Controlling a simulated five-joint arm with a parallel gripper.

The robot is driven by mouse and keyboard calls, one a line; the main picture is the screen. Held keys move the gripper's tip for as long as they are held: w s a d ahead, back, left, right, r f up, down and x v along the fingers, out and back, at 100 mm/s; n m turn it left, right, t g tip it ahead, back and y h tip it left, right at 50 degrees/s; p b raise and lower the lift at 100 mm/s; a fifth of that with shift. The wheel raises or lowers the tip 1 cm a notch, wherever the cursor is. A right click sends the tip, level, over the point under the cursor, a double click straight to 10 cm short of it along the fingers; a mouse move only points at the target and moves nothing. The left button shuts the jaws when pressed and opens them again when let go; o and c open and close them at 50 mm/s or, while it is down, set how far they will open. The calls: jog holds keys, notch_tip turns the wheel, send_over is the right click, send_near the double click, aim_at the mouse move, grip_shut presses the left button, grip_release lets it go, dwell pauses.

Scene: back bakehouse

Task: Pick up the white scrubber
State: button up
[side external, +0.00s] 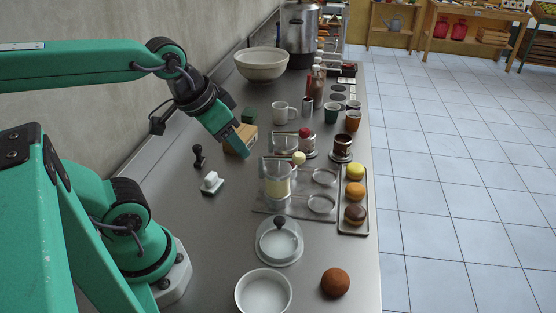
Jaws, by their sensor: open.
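The white scrubber (211,183) is a small white block with a rounded handle. It rests on the steel counter toward the left side, in front of a small black stamp-like tool. My gripper (239,150) is green and points down and to the right. It is up and to the right of the scrubber in the picture, apart from it, near a light wooden block. It is open, with nothing visible between its fingers. The gap between the fingers is hard to see from this side.
The black tool (199,155) stands just behind the scrubber. The wooden block (247,133) and a green block (249,115) lie near my gripper. A clear rack with jars (276,182) stands to the right. The counter (205,225) is bare in front of the scrubber.

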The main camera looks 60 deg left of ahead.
jog(key=w+a+f+n+g, duration=0.3)
jog(key=a+f, duration=0.4)
jog(key=a, duration=0.3)
jog(key=n+g, duration=0.3)
send_over(210, 175)
jog(key=f, duration=0.8)
jog(key=shift+w+d, duration=0.1)
jog(key=shift+w, duration=0.15)
jog(key=shift+s+f, duration=0.1)
jog(key=shift+f, duration=1.3)
jog(key=shift+f, duration=0.1)
jog(key=shift+s+f, duration=0.15)
jog(key=shift+f, duration=2.35)
jog(key=c, duration=0.6)
